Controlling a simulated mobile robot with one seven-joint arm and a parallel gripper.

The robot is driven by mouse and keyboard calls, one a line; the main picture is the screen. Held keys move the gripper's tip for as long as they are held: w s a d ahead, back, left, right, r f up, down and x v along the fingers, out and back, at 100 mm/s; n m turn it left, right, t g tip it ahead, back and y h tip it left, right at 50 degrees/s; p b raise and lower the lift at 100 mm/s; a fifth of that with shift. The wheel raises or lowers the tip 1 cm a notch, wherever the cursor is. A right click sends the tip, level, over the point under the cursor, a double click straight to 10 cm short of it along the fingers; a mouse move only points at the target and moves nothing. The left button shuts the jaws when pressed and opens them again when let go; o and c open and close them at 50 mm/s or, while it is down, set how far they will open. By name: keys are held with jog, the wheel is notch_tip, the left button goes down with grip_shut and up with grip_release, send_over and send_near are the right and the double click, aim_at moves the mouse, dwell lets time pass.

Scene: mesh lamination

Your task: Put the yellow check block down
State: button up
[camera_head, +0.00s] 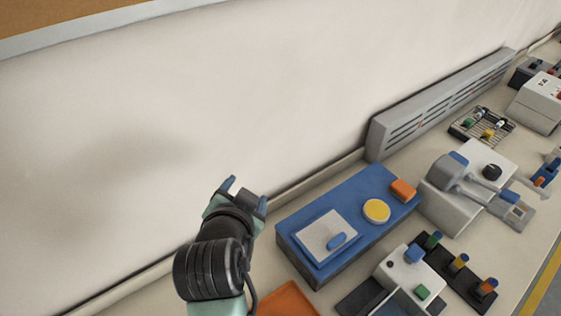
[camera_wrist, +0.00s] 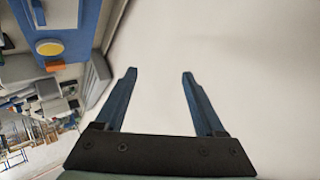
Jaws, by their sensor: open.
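The yellow check block (camera_head: 376,211) is a round yellow disc lying on the blue platform (camera_head: 300,258), right of a white square pad. It also shows in the wrist view (camera_wrist: 49,48), at the upper left. My gripper (camera_head: 246,190) is raised in front of the white wall, left of the platform and apart from the block. In the wrist view my gripper (camera_wrist: 159,72) has its two blue fingers spread wide with nothing between them.
The white pad (camera_head: 322,230) with a blue piece and an orange block (camera_head: 403,190) share the platform. An orange tray (camera_head: 288,300) lies in front. A grey vented box (camera_head: 440,105) runs along the wall. Several devices crowd the bench at right.

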notch_tip(320, 180, up, 19)
jog(key=w+d+n+t, duration=0.2)
jog(key=w+t, duration=0.1)
jog(key=t, duration=0.3)
jog(key=s+d+r+n+t, duration=0.1)
jog(key=s+r+t, duration=0.2)
jog(key=r, duration=0.6)
jog(key=s+d+r+n+t, duration=0.2)
jog(key=s+r, duration=0.4)
jog(key=r, duration=0.3)
jog(key=s+d+r+n+t, duration=0.1)
jog(key=s+r+n+t, duration=0.1)
jog(key=s+r+t, duration=0.3)
notch_tip(320, 180, up, 5)
jog(key=shift+d+f, duration=0.15)
jog(key=shift+d, duration=0.2)
